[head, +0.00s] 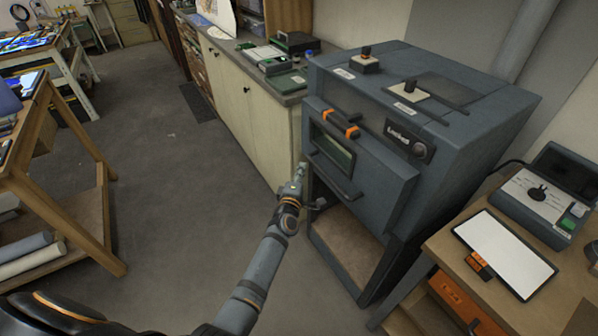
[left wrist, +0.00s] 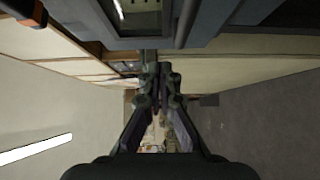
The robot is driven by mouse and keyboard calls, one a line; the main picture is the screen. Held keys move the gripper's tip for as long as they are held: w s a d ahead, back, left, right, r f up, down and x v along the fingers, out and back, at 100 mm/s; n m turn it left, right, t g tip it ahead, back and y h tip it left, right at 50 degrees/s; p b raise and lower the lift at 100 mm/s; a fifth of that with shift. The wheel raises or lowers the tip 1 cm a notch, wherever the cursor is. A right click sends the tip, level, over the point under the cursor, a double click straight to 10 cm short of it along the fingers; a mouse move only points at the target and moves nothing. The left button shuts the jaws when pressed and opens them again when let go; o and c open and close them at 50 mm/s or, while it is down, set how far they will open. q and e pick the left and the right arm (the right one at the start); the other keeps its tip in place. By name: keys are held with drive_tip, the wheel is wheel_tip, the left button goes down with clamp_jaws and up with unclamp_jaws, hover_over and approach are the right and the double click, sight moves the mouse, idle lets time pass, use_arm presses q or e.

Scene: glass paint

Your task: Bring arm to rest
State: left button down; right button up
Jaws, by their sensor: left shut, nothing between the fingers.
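My left arm reaches up from the bottom of the head view. Its gripper (head: 299,178) is in front of the lower left side of the grey kiln (head: 385,190), close to the kiln door's left edge. In the left wrist view the two fingers of my left gripper (left wrist: 158,72) are together with nothing between them. The kiln front (left wrist: 170,42) fills the top of that view. I cannot tell whether the fingertips touch the kiln. The kiln door is shut, with a dark window and orange-marked handle parts. My right gripper is not in view.
A cream cabinet (head: 250,110) stands left of the kiln. A wooden table (head: 500,245) at the right holds a white tablet (head: 505,252) and a control box (head: 545,200). A wooden workbench (head: 60,185) stands at the left. The grey floor (head: 165,150) between is open.

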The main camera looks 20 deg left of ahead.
use_arm(q)
drive_tip(key=s+a+f+m+g+h, duration=0.1)
drive_tip(key=s+f+m+g, duration=0.25)
drive_tip(key=s+f, duration=0.6)
drive_tip(key=s+f+m+g, duration=0.35)
drive_tip(key=s+f, duration=0.25)
drive_tip(key=f, duration=0.7)
drive_tip(key=s+a+f+m+g+h, duration=0.15)
drive_tip(key=s+f+m, duration=0.25)
drive_tip(key=s+f, duration=0.55)
drive_tip(key=s+a+f+m+g, duration=0.2)
drive_tip(key=s+f, duration=0.3)
drive_tip(key=s, duration=0.5)
drive_tip(key=s+a+f+m+g+y, duration=0.1)
drive_tip(key=s+f, duration=0.4)
drive_tip(key=s, duration=0.6)
drive_tip(key=s+a+f+m+g+y, duration=0.1)
drive_tip(key=s+a+f+m+g, duration=0.3)
drive_tip(key=s, duration=0.7)
drive_tip(key=shift+f+m+g, duration=0.6)
drive_tip(key=shift+g, duration=0.05)
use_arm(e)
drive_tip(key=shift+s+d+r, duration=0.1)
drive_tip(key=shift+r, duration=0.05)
